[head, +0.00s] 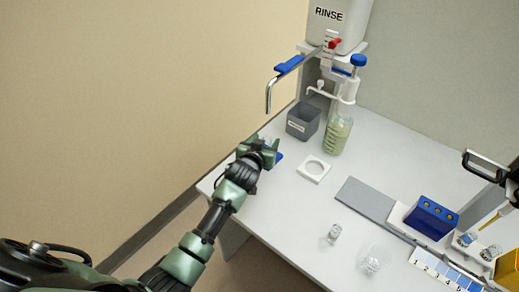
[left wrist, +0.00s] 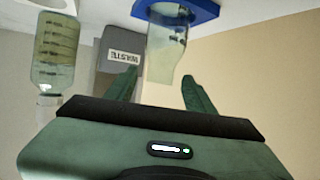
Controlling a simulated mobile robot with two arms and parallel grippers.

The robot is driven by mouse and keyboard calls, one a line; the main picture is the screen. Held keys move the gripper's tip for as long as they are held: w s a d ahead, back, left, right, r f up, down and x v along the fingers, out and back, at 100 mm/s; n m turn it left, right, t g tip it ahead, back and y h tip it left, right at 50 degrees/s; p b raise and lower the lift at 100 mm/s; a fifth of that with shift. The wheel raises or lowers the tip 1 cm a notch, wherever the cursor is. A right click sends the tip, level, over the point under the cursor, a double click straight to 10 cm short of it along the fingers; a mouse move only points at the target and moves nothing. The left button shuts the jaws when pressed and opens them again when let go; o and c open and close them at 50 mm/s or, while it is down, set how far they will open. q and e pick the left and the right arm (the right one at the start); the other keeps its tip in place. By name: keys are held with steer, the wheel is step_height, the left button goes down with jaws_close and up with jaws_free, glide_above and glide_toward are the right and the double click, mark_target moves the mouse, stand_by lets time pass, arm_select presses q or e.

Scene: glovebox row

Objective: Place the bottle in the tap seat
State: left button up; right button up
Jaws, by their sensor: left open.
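A clear, empty-looking bottle (left wrist: 165,55) stands with its base inside a blue square seat (left wrist: 195,14); the wrist picture is upside down. My left gripper (left wrist: 160,88) is open, with its fingers apart on either side of the bottle's narrower top part in that view. Whether they touch it I cannot tell. In the head view the left gripper (head: 264,150) hides most of the bottle, and a bit of the blue seat (head: 279,156) shows beside it. The tap spout (head: 268,98) hangs above the gripper. My right gripper is not in view.
A grey waste bin (head: 303,120) and a dispenser bottle of greenish liquid (head: 338,136) stand behind the gripper. An empty white ring holder (head: 313,169) lies to its right. The rinse tank (head: 338,25) is above. A blue rack (head: 431,217) and small glassware stand farther right.

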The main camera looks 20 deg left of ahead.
arm_select(q)
steer(key=v, duration=0.9)
steer(key=shift+s, duration=0.25)
